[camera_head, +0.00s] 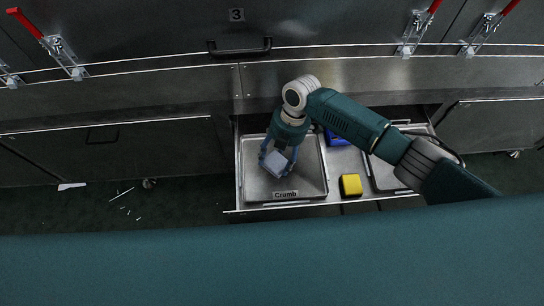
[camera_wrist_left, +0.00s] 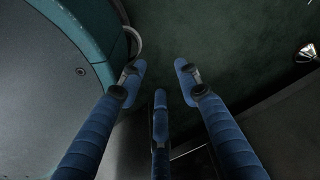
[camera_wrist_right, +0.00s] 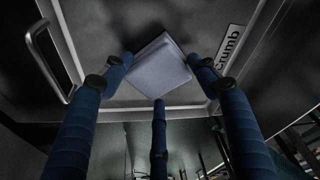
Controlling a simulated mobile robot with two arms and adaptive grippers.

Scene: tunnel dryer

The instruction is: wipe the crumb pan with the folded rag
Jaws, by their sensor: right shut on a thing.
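The crumb pan (camera_head: 312,170) is a grey, shallow, rimmed tray with a "Crumb" label at its front edge. It sits in the left part of a pulled-out drawer and also shows in the right wrist view (camera_wrist_right: 105,28). My right gripper (camera_head: 277,157) is over the pan, left of its middle, shut on the folded rag (camera_head: 275,166). The rag is a pale grey-blue square pad, tilted in the head view; it also shows between the fingers in the right wrist view (camera_wrist_right: 160,72). Whether it touches the pan is unclear. My left gripper (camera_wrist_left: 160,75) is open and empty above dark floor.
A yellow block (camera_head: 351,185) and a blue item (camera_head: 335,139), partly behind my right arm, lie right of the pan. A second tray (camera_head: 384,178) sits further right, partly under my arm. White scraps (camera_head: 121,194) lie on the floor at left.

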